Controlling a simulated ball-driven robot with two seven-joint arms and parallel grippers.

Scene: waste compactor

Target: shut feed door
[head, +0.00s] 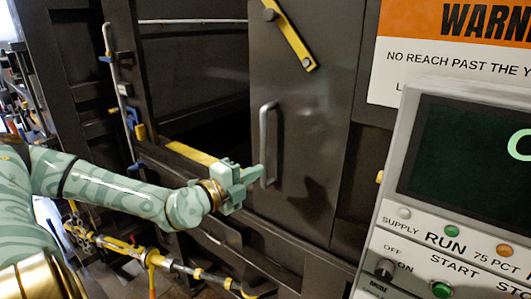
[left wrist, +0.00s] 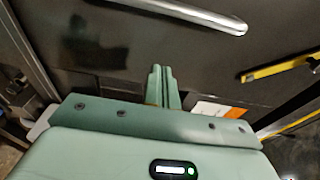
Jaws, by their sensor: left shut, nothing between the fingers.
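The feed door (head: 308,150) is a dark panel with a vertical grey bar handle (head: 268,145). A dark opening (head: 195,85) shows to the left of the door, so it stands open. My left gripper (head: 259,172) is shut and empty, its fingertips at the left side of the handle's lower part. I cannot tell whether they touch it. In the left wrist view the shut fingers (left wrist: 162,78) point at the dark door surface (left wrist: 110,40), and the handle (left wrist: 185,14) crosses above them. My right gripper is not in view.
A grey control panel (head: 450,110) with a dark screen and buttons stands at the right, before a warning sign (head: 400,58). A yellow bar (head: 290,35) is bolted on the door's upper part. A yellow strip (head: 190,153) edges the opening's sill. Yellow pipework (head: 150,258) runs below my arm.

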